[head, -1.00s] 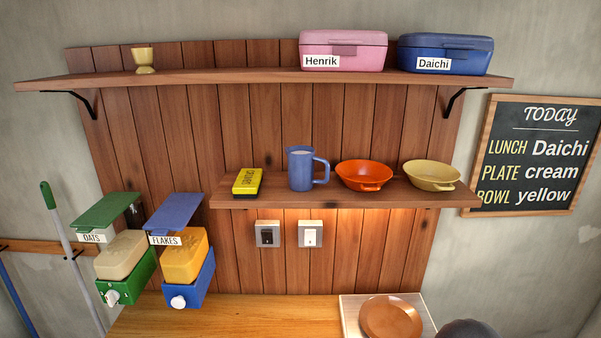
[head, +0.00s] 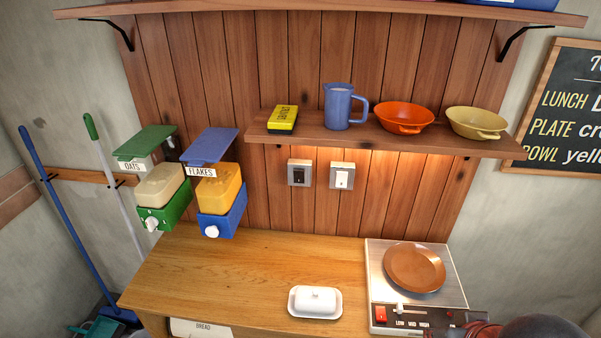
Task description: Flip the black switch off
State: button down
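The black switch (head: 299,174) is a dark rocker in a grey square plate on the plank wall, under the middle shelf. Its rocker position is too small to tell. A similar plate with a white switch (head: 342,177) sits just to its right. A dark rounded part at the bottom right corner looks like my own arm. My gripper's fingers do not show, and nothing covers either switch.
The middle shelf (head: 470,148) juts out above the switches, holding a yellow box, blue jug and two bowls. Oats and flakes dispensers (head: 220,195) stick out at left. Below, the wooden counter (head: 230,275) holds a white butter dish (head: 315,300) and a hotplate (head: 450,290) with a brown plate.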

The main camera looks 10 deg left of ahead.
aim_at(299, 175)
jog(key=i+j+u, duration=0.15)
jog(key=u, duration=0.25)
jog(key=i+u, duration=0.1)
jog(key=u, duration=0.25)
jog(key=i+j+u, duration=0.1)
jog(key=u, duration=0.3)
jog(key=i, duration=0.05)
